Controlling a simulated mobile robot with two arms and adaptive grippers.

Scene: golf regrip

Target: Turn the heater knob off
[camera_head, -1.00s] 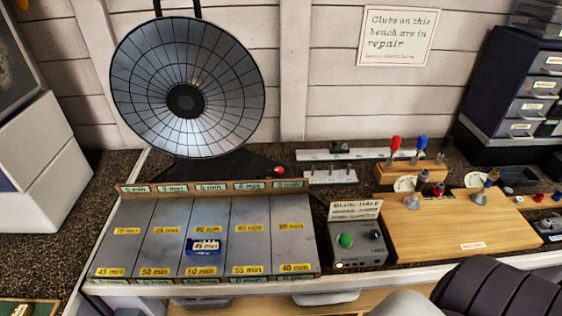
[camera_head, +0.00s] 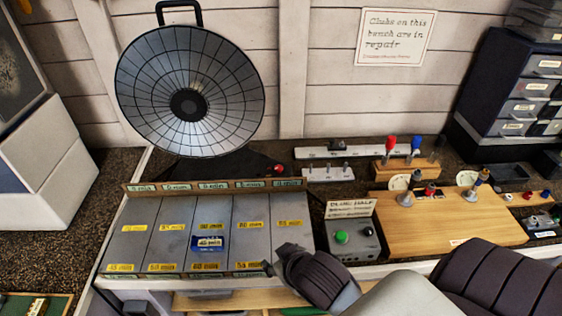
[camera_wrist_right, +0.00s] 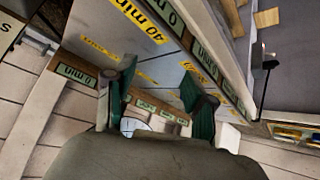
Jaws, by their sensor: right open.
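The heater (camera_head: 190,100) is a large round dish with a dark grid and a black handle, standing at the back left of the bench. A small red knob (camera_head: 280,169) sits at the right end of its dark base; its setting is too small to read. My right gripper (camera_head: 278,257) is over the front right corner of the slotted grey tray, well in front of the knob and apart from it. In the right wrist view its two fingers (camera_wrist_right: 158,97) are spread with nothing held between them. My left gripper is not in view.
The grey tray (camera_head: 260,236) has lanes with yellow minute labels and holds a blue box (camera_head: 208,243). To its right are a grey control box (camera_head: 353,254) with a green button and a wooden board (camera_head: 440,225) with club parts. Small racks stand behind.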

